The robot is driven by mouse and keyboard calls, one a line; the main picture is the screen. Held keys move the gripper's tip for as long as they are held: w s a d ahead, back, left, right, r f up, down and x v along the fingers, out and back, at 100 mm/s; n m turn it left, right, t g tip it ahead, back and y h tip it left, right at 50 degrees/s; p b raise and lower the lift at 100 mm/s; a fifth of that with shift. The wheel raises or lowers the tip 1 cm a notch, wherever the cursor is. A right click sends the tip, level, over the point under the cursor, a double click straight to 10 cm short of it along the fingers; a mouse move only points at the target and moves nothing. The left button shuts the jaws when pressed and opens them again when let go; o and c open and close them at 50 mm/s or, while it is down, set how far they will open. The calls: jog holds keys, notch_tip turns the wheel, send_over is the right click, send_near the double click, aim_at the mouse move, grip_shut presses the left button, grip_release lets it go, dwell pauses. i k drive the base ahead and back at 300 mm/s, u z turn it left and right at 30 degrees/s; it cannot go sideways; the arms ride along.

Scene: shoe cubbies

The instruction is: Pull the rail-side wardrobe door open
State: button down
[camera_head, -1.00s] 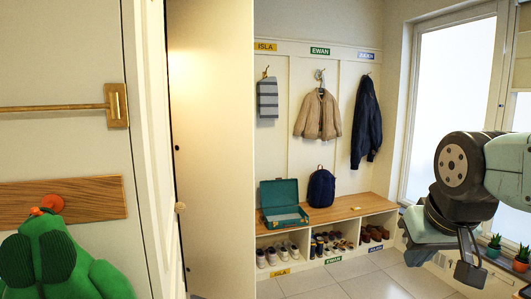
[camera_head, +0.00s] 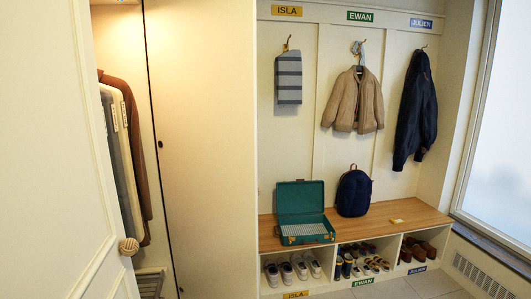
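A white panelled wardrobe door (camera_head: 50,150) stands ajar at the left, with a round woven-looking knob (camera_head: 128,247) near its free edge. Through the gap beside it I see the lit wardrobe inside, with brown, cream and grey garments (camera_head: 135,150) hanging. A tall plain cream panel (camera_head: 203,150) stands just right of the gap; I cannot tell whether it is a side wall or another door. My gripper is out of this view, so its state and its distance from the knob are hidden.
A wooden bench (camera_head: 405,212) with shoe cubbies runs along the back wall. A green open case (camera_head: 302,212) and a navy backpack (camera_head: 354,192) sit on it. Coats hang above. A window (camera_head: 505,140) is at the right. A little tiled floor shows at the bottom right.

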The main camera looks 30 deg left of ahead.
aim_at(201, 54)
jog(key=u, duration=0.4)
jog(key=i, duration=1)
jog(key=u, duration=0.8)
jog(key=k, duration=0.9)
jog(key=u, duration=0.2)
jog(key=i, duration=0.95)
jog(key=z, duration=0.1)
